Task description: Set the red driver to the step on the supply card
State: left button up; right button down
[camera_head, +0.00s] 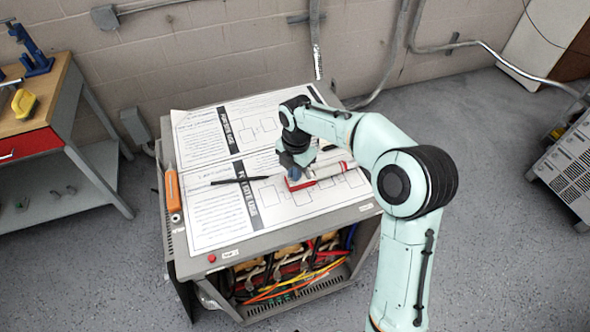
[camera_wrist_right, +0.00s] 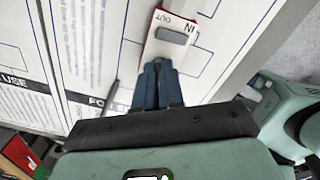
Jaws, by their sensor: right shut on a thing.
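The red driver (camera_head: 300,184) is a flat box with red sides, lying at or just above the printed sheets under my right gripper (camera_head: 296,172). In the right wrist view the driver (camera_wrist_right: 172,44) shows a pale top with a grey slot-like patch and the words IN and OUT. My right gripper's blue fingers (camera_wrist_right: 158,78) are close together at its near end, shut on it. The fingers hide that end, and no step setting can be read. I cannot pick out the supply card. My left gripper is not in view.
Printed sheets (camera_head: 205,218) cover the top of a grey cabinet (camera_head: 190,268) with open wiring (camera_head: 290,268) in front. An orange-handled tool (camera_head: 172,190) and a dark slim tool (camera_head: 240,180) lie on top. A workbench (camera_head: 50,85) stands left.

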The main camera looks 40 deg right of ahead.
jog(key=m, duration=0.2)
jog(key=shift+m, duration=0.3)
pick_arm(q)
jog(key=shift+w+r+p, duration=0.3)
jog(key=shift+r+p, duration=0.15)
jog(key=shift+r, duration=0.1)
pick_arm(e)
jog(key=shift+m, duration=1.5)
jog(key=c, duration=1.2)
grip_release()
jog(key=shift+c, duration=0.2)
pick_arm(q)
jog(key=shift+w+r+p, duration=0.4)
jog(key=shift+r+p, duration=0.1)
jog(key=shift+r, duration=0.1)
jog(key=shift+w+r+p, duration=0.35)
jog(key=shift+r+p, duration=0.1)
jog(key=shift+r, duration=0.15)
pick_arm(e)
notch_tip(320, 180, up, 13)
jog(key=shift+s+r, duration=0.2)
jog(key=shift+s, duration=0.1)
